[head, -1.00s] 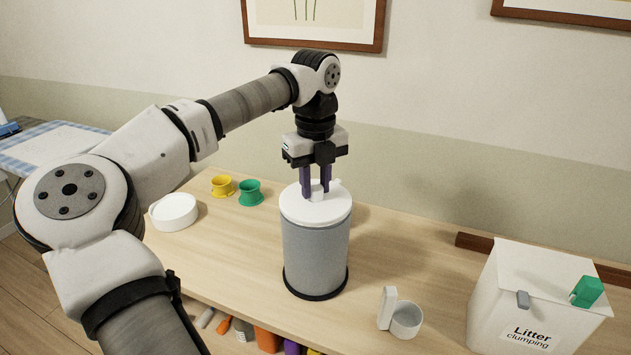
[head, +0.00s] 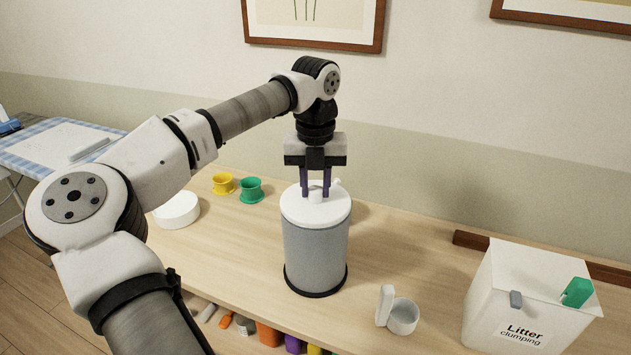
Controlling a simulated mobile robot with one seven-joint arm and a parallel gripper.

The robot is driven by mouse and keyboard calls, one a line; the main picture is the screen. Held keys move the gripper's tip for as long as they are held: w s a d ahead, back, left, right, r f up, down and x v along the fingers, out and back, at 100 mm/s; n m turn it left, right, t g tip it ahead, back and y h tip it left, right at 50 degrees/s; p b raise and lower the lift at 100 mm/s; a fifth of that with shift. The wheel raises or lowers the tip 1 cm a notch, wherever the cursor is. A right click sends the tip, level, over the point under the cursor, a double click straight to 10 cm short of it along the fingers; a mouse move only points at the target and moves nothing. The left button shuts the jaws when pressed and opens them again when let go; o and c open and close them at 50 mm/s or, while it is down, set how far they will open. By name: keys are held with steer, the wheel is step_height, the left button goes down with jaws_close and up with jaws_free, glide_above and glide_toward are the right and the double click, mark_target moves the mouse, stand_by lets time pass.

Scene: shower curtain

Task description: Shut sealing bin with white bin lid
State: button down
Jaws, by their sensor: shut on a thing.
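The sealing bin (head: 316,255) is a grey cylinder with a black base ring, upright on the wooden table. The white bin lid (head: 316,213) lies flat across its top. I cannot tell from this view whether it is fully seated. My gripper (head: 315,192) points straight down over the lid, its purple fingers shut on the raised middle part of the lid. The fingers partly hide that grip. A small white nub shows at the lid's back right edge.
The wooden table (head: 240,265) holds a round white container (head: 176,210), a yellow cup (head: 223,184) and a green cup (head: 251,190) at left. A wall is behind.

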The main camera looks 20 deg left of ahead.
steer(key=m+p, duration=0.1)
steer(key=m, duration=0.3)
steer(key=m+p, duration=0.1)
steer(key=m, duration=0.1)
steer(key=shift+m, duration=0.3)
steer(key=shift+w+f+m, duration=0.1)
steer(key=shift+m, duration=0.9)
steer(key=shift+m+p, duration=0.4)
steer(key=shift+m, duration=0.4)
steer(key=c, duration=1.1)
jaws_free()
steer(key=shift+o, duration=0.2)
